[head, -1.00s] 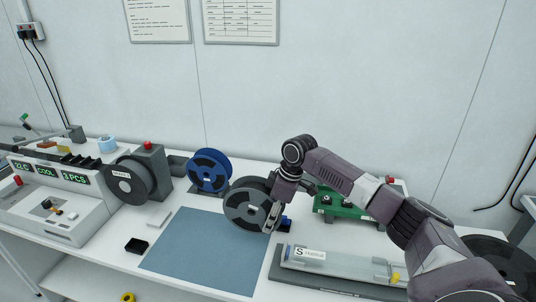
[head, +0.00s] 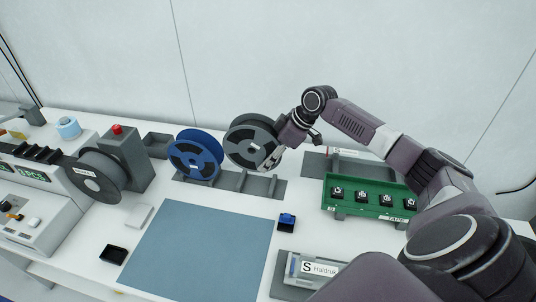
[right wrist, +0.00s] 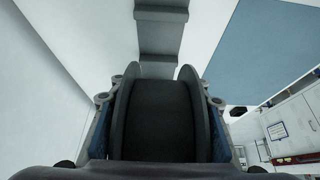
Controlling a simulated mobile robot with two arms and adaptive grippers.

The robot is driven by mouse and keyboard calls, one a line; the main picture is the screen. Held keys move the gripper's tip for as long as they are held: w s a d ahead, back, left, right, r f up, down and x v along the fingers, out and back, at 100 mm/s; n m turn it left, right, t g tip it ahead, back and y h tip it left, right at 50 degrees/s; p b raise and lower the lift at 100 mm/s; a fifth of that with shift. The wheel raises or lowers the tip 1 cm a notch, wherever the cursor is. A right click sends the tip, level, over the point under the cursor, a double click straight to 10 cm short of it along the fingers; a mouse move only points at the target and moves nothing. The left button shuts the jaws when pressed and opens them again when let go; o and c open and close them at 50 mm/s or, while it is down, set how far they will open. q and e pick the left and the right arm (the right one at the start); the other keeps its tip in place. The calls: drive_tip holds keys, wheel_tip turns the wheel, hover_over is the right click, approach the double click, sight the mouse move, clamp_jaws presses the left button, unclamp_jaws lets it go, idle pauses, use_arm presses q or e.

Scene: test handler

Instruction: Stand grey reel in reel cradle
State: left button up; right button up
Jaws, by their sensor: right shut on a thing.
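The grey reel (head: 250,141) is upright in my right gripper (head: 270,158), beside the blue reel at the back of the table. My right gripper is shut on it. In the right wrist view the grey reel (right wrist: 162,118) fills the space between the two fingers. The reel cradle (head: 262,186) is a grey slotted base; the blue reel (head: 195,155) stands in its left part. The grey reel is over the cradle's middle part; I cannot tell whether it touches the cradle. The cradle also shows beyond the reel in the right wrist view (right wrist: 161,42). My left gripper is not in view.
A blue mat (head: 200,250) lies in front of the cradle. A green tray (head: 368,213) with several black blocks is to the right. A small black-and-blue block (head: 286,221) sits between them. A machine with a dark reel (head: 96,178) stands at the left.

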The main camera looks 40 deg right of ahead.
drive_tip(key=shift+r, duration=0.1)
drive_tip(key=shift+w+d+p, duration=0.1)
drive_tip(key=shift+d+p, duration=0.1)
drive_tip(key=shift+p, duration=0.15)
drive_tip(key=shift+f, duration=0.5)
drive_tip(key=shift+f+b, duration=1.5)
drive_tip(key=shift+f, duration=1.1)
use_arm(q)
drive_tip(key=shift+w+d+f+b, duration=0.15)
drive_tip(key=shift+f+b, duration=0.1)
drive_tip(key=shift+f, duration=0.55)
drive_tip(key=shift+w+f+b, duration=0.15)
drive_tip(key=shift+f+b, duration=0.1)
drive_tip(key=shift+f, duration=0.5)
use_arm(e)
drive_tip(key=shift+f, duration=1.25)
